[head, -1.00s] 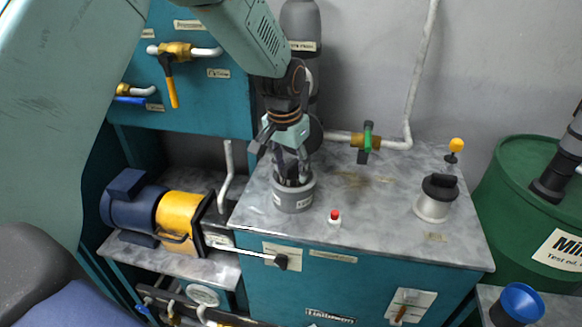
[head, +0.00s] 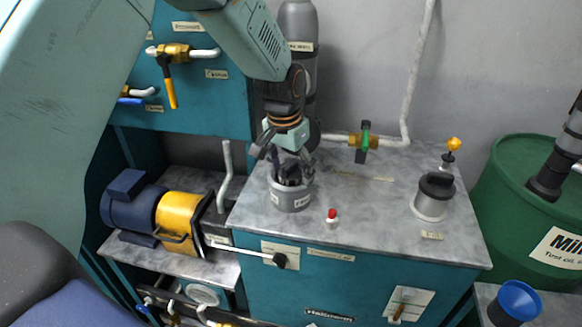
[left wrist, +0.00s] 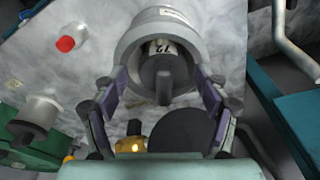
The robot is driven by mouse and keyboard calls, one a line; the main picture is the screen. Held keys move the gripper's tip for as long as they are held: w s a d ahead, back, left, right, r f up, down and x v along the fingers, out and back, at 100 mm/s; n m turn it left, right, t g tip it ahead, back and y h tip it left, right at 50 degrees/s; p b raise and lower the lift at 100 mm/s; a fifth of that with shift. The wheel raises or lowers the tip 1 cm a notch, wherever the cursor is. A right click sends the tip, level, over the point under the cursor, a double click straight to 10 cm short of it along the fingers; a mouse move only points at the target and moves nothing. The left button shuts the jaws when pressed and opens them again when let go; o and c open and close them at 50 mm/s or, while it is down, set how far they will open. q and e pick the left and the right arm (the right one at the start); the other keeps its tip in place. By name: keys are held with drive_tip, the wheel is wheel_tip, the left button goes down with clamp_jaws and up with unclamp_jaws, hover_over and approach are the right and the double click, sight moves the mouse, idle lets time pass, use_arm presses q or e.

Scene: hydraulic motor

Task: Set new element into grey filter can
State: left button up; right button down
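The grey filter can (head: 291,201) stands upright on the worktop below my left gripper (head: 288,160). A dark element (head: 291,174) stands inside the can, its top showing above the rim. In the left wrist view the can (left wrist: 128,52) rings the element (left wrist: 163,76), which has a dark top handle and a white label. The gripper's fingers (left wrist: 155,92) are spread wide on both sides of the element, apart from it. Whether the fingertips touch the can's rim is unclear. The element's lower part is hidden in the can. My right gripper is not in view.
A small red-capped bottle (head: 332,220) stands right of the can. A pale container with a black top (head: 433,203) stands farther right. A pipe with a green-handled valve (head: 364,142) runs behind. A green drum (head: 510,175) stands at the right. The middle worktop is clear.

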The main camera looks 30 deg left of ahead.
use_arm(q)
drive_tip(key=shift+r, duration=0.4)
wheel_tip(320, 180, up, 12)
drive_tip(key=s+p, duration=0.1)
drive_tip(key=shift+s+f, duration=0.15)
drive_tip(key=shift+s, duration=0.1)
drive_tip(key=shift+s+a, duration=0.1)
